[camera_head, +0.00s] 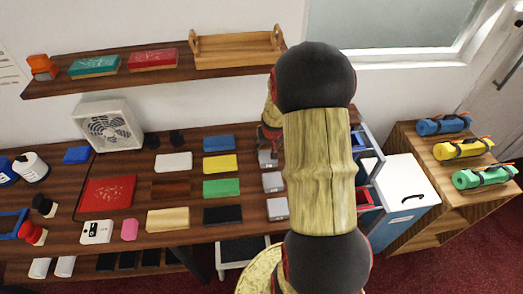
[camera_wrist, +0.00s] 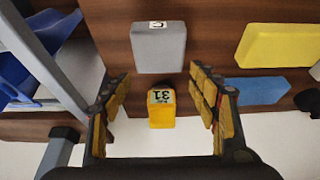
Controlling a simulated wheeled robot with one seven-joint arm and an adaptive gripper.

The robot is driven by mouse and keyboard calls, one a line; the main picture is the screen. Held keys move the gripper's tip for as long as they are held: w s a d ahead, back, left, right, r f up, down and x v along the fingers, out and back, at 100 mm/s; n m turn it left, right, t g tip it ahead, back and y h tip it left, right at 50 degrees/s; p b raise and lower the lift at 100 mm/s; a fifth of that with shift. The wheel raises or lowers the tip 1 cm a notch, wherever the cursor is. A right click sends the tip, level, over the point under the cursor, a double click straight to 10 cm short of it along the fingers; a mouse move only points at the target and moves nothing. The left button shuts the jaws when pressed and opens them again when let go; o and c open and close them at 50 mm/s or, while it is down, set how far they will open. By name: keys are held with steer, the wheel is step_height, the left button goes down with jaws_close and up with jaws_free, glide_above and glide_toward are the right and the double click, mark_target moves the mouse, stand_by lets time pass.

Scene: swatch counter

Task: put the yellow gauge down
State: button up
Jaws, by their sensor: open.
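The yellow gauge (camera_wrist: 162,108) is a small yellow block with a pale label reading 31, near the table's wall-side edge in the wrist view. My gripper (camera_wrist: 163,92) is open, with one finger on each side of the gauge and a visible gap on both sides. I cannot tell whether the gauge's underside rests on the surface. In the head view my arm hides most of my gripper (camera_head: 269,140), and I cannot make out the gauge there. A grey block (camera_wrist: 158,48) with a letter label lies close to the gauge.
Grey blocks (camera_head: 273,182) stand in a row on the table (camera_head: 255,222). Yellow (camera_wrist: 278,45) and blue (camera_wrist: 256,90) swatches lie beside that row.

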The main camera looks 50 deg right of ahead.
steer(key=w+a+r+n+t+y, duration=0.15)
steer(key=a+r+n, duration=0.25)
steer(key=a+r, duration=1.65)
steer(key=s+a+r+n, duration=0.2)
steer(key=s+a+r, duration=0.2)
steer(key=s+a, duration=0.3)
steer(key=s+a+r+n+y, duration=0.1)
steer(key=s+a+r, duration=0.3)
steer(key=s+a, duration=0.4)
steer(key=shift+a+n+t, duration=0.35)
steer(key=shift+n, duration=0.15)
